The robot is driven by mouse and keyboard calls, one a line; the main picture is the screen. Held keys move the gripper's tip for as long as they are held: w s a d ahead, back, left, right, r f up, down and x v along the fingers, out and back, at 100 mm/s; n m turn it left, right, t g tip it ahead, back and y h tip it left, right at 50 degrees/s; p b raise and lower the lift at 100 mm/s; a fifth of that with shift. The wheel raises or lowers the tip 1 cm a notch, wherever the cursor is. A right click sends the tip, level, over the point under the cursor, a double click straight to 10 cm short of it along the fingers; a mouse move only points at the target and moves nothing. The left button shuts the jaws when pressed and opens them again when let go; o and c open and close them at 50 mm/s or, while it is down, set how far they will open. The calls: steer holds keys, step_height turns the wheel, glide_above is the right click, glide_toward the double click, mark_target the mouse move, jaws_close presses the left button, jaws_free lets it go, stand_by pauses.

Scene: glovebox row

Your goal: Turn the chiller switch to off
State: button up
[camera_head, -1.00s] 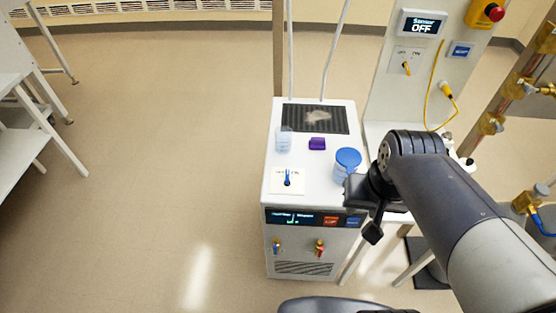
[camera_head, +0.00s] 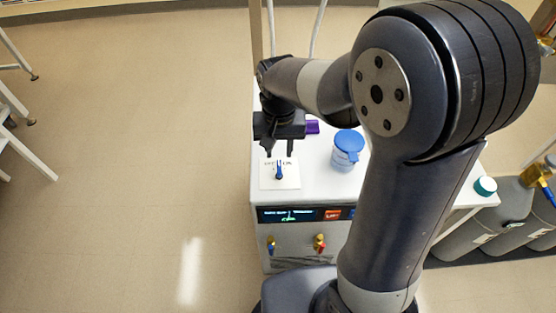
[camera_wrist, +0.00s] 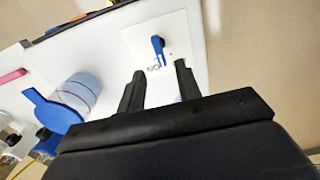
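The chiller (camera_head: 322,188) is a white box with a dark front display (camera_head: 290,214). On its top is a square white plate (camera_head: 290,182) with a small blue switch lever (camera_head: 279,171) and printed labels; ON seems to be at the right. I cannot tell for sure which label the lever points at. In the wrist view the blue lever (camera_wrist: 158,45) stands on its plate beyond the fingertips, between their lines. My gripper (camera_head: 279,151) is open and empty, above and just behind the switch, fingers pointing down. It does not visibly touch the lever.
A blue-lidded clear jug (camera_head: 347,150) stands on the chiller right of the switch. A purple block (camera_head: 312,127) lies behind it, partly hidden by my arm. Brass valves (camera_head: 319,243) stick out of the front. Grey cylinders (camera_head: 505,220) stand at the right.

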mark_target(279, 166)
step_height(279, 166, down, 6)
steer(key=shift+r, duration=0.1)
steer(key=shift+c, duration=0.4)
jaws_close()
